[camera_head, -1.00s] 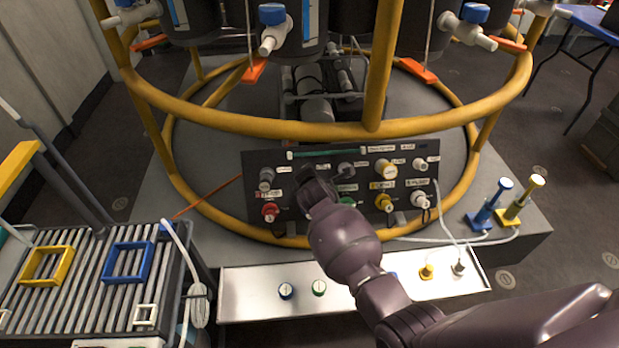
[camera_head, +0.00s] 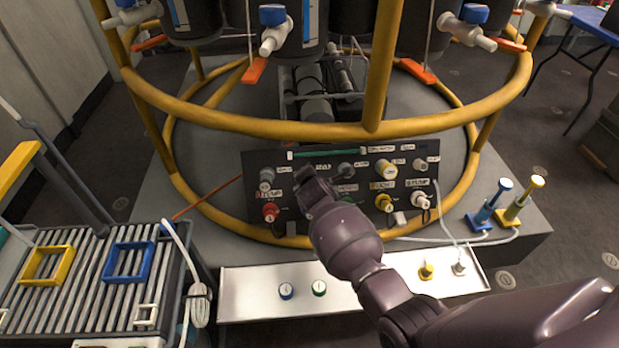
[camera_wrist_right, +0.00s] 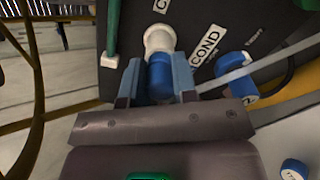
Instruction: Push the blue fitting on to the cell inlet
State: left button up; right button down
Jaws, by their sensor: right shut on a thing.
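The blue fitting (camera_wrist_right: 160,80) is between the two fingers of my right gripper (camera_wrist_right: 158,82) in the right wrist view, and the gripper is shut on it. A cream, round port (camera_wrist_right: 159,40) is directly beyond the fitting, in line with it. The two appear to meet, but I cannot tell how far the fitting is on. The label beside the port starts with C; the rest is cut off. In the head view my right gripper (camera_head: 305,178) is at the dark panel (camera_head: 256,208), and my wrist hides the fitting and port. My left gripper is not in view.
A blue cap (camera_wrist_right: 236,93) is near the COND label (camera_wrist_right: 206,46), right of the fingers. A metal tray (camera_head: 245,307) with caps lies below the panel. A yellow tubular frame (camera_head: 250,126) passes above the panel. Blue and yellow hand pumps (camera_head: 500,205) stand to the right.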

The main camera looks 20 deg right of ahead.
jog(key=shift+w, duration=0.1)
dwell(0.5)
jog(key=c, duration=0.8)
grip_release()
pick_arm(q)
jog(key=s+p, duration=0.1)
jog(key=p, duration=0.1)
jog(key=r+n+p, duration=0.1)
jog(key=p, duration=0.1)
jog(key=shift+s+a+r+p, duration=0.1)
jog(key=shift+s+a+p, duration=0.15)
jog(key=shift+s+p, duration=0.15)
pick_arm(e)
jog(key=v, duration=1)
jog(key=shift+s+a+r, duration=0.1)
jog(key=shift+s+r, duration=0.1)
jog(key=shift+s, duration=0.1)
